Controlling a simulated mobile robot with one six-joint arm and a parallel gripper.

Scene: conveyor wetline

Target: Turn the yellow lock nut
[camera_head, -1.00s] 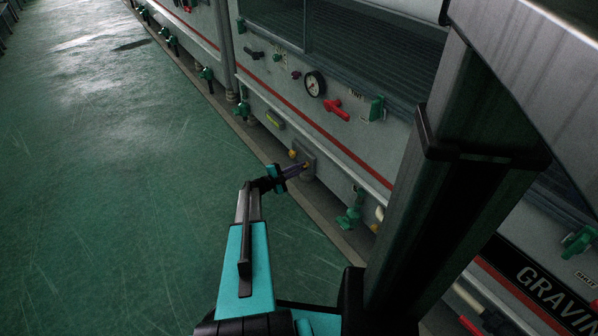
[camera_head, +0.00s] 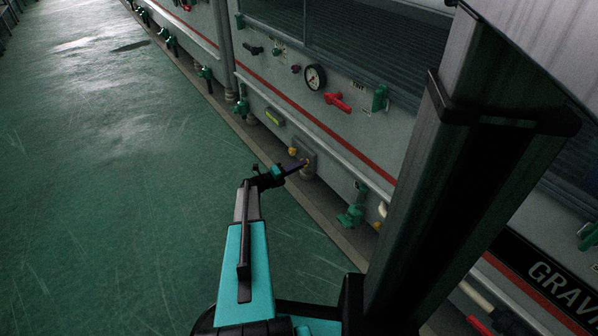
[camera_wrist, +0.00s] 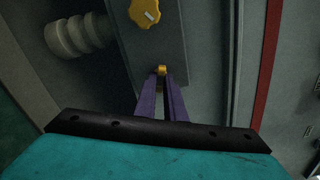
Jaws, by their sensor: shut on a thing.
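The yellow lock nut (camera_wrist: 161,70) is small and sits low on a grey box on the machine front. My gripper (camera_wrist: 161,76) has its two purple fingers closed on the nut, one on each side, and the fingertips hide part of it. In the head view, my gripper (camera_head: 304,164) reaches to the same grey box, and the nut is mostly hidden there. A larger lobed yellow knob (camera_wrist: 146,12) with a white mark is above the nut in the wrist view, apart from the fingers. It also shows in the head view (camera_head: 292,151).
A pale ribbed fitting (camera_wrist: 80,36) is left of the box. A gauge (camera_head: 314,77), a red handle (camera_head: 338,102) and a green valve (camera_head: 351,214) are on the machine front. The green floor (camera_head: 120,200) to the left is clear.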

